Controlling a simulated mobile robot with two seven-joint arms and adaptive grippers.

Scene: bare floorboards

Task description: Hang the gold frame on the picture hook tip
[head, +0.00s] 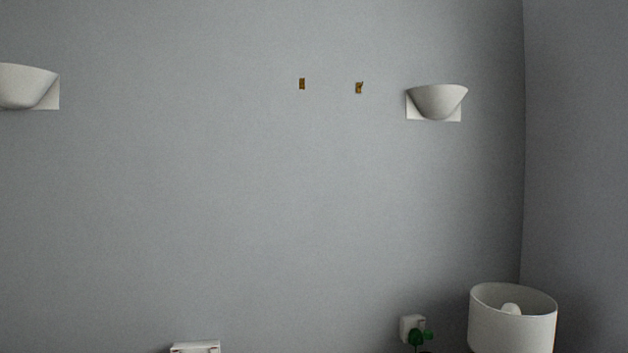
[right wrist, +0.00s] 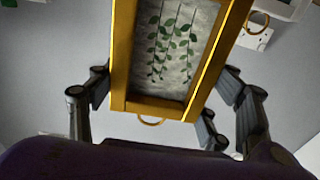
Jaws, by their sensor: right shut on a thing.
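The gold frame (right wrist: 120,55) holds a picture of green hanging leaves on a grey ground and shows in the right wrist view. My right gripper (right wrist: 163,85) is shut on it, with dark fingers on both sides of the frame. A gold ring (right wrist: 151,122) shows at the frame's near edge, and another gold ring (right wrist: 259,23) shows at upper right. In the head view two small brass picture hooks are on the grey wall, a left one (head: 302,84) and a right one (head: 359,87) with a small projecting tip. Neither gripper shows in the head view.
White wall lamps stick out at the left (head: 25,87) and right (head: 437,102) of the hooks. The wall below the hooks is clear.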

